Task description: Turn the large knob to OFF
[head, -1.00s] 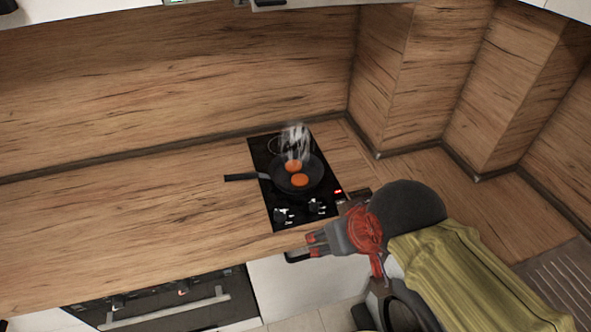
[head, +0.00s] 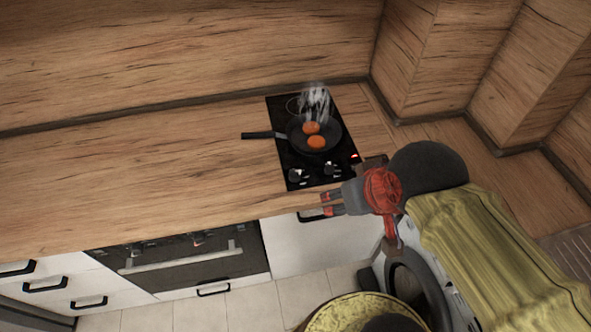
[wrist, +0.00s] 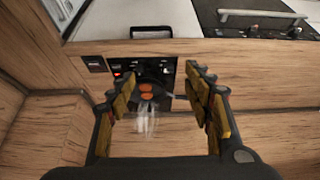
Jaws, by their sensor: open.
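A black hob (head: 285,161) is set in the wooden worktop; in the wrist view it appears small and turned round (wrist: 128,83). Two knobs sit along its front edge: a left knob (head: 296,175) and a right knob (head: 332,168). The left one looks slightly larger, but I cannot be sure which is the large knob, nor read their settings. My gripper (head: 325,203) is open and empty, at the worktop's front edge just in front of the hob, apart from both knobs. In the wrist view its two fingers (wrist: 158,85) stand wide on either side of the hob.
A dark pan (head: 333,146) with two orange round pieces (head: 316,142) steams on the hob, its handle (head: 262,135) pointing left. A red light (head: 354,156) glows at the hob's right. An oven (head: 180,260) is below left. The worktop (head: 150,175) left is clear.

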